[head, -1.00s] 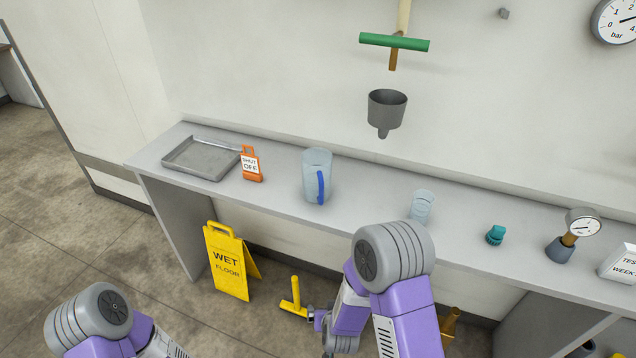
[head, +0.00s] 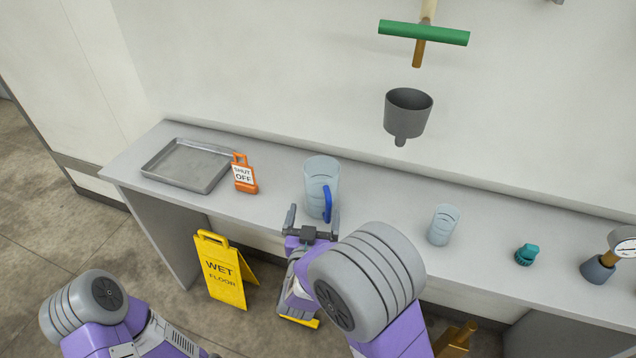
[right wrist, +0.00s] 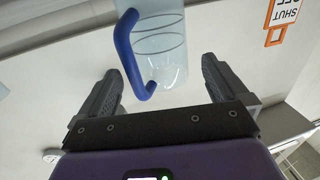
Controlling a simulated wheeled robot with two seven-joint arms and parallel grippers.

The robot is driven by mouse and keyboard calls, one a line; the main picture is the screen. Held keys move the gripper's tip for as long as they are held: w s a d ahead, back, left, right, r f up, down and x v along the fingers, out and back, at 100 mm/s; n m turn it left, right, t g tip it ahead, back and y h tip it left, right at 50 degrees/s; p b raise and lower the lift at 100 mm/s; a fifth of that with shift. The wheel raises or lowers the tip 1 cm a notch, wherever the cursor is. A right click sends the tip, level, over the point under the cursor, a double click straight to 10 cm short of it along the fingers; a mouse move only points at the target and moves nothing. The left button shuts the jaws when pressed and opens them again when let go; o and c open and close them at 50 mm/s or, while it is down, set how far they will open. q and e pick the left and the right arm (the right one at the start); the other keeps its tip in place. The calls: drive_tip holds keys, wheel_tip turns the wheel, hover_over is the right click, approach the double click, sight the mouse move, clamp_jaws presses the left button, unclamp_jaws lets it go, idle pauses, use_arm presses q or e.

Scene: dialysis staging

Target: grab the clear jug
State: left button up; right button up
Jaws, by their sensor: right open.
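The clear jug (head: 319,183) with a blue handle (head: 327,204) stands upright on the grey counter. My right gripper (head: 313,215) is at the counter's front edge, just in front of the jug, with its jaws open. In the right wrist view, the jug (right wrist: 163,45) appears beyond and between the open fingers of the gripper (right wrist: 162,85), with its blue handle (right wrist: 124,45) toward the left finger. Nothing is between the fingertips. My left arm shows at the lower left of the head view, but its gripper is out of sight.
An orange shut-off tag (head: 243,174) and a metal tray (head: 150,172) lie left of the jug. A clear cup (head: 443,225) and a teal cap (head: 527,254) stand to the right. A grey funnel (head: 408,112) is on the wall above. A yellow wet-floor sign (head: 222,272) stands below.

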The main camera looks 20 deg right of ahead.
sight(319, 197)
drive_tip(key=shift+w+d+f, duration=0.1)
drive_tip(key=shift+w+d, duration=0.1)
drive_tip(key=shift+w, duration=0.3)
drive_tip(key=shift+w+d+b, duration=0.3)
drive_tip(key=shift+w+d, duration=0.15)
drive_tip(key=shift+w, duration=0.15)
drive_tip(key=x, duration=0.2)
drive_tip(key=b+x, duration=0.1)
drive_tip(key=x, duration=0.1)
drive_tip(key=shift+w+d+r, duration=0.1)
drive_tip(key=shift+w+r, duration=0.05)
drive_tip(key=shift+r, duration=0.1)
drive_tip(key=c, duration=0.8)
